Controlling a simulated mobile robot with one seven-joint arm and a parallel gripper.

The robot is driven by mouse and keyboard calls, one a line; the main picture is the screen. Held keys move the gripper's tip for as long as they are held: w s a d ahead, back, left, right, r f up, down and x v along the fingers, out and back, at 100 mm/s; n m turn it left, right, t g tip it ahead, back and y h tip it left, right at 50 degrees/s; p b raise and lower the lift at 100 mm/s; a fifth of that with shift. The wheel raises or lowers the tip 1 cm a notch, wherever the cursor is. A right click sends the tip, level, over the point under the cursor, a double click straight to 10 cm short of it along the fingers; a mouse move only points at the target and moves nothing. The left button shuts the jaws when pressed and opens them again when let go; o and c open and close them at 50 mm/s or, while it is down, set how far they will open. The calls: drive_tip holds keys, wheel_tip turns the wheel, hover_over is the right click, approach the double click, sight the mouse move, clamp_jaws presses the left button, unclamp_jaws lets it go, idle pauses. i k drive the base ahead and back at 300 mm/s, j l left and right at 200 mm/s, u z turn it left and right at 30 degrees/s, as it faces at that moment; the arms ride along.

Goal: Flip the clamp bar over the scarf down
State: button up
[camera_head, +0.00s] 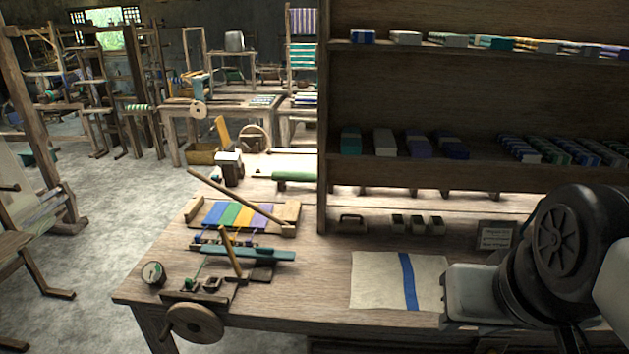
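A scarf (236,215) with blue, green, yellow and purple stripes lies in a wooden frame at the left of the workbench. A long wooden bar (226,195), which looks like the clamp bar, slants across the scarf's far side. Its right end meets the frame's near right part, and its left end sticks up and out past the frame's far left corner. The bar looks raised, not flat on the scarf. Parts of my own arm fill the lower right. I see no gripper fingers, so my gripper is not in view.
In front of the frame are a teal bar (248,253), an upright yellowish stick (230,252) and a wooden wheel (195,323). A round dial (153,273) stands at the left edge. A cream cloth with a blue stripe (408,280) lies right of them. A tall shelf (430,180) rises behind.

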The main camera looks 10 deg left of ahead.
sight(195, 174)
drive_tip(key=i+j, duration=0.1)
drive_tip(key=j, duration=0.35)
drive_tip(key=i+j, duration=0.1)
drive_tip(key=j, duration=0.3)
drive_tip(key=i+j, duration=0.1)
drive_tip(key=j, duration=0.8)
drive_tip(key=i+j+u, duration=0.1)
drive_tip(key=j, duration=0.35)
drive_tip(key=i+j, duration=0.2)
drive_tip(key=j, duration=0.2)
drive_tip(key=i+j, duration=0.1)
drive_tip(key=j, duration=0.35)
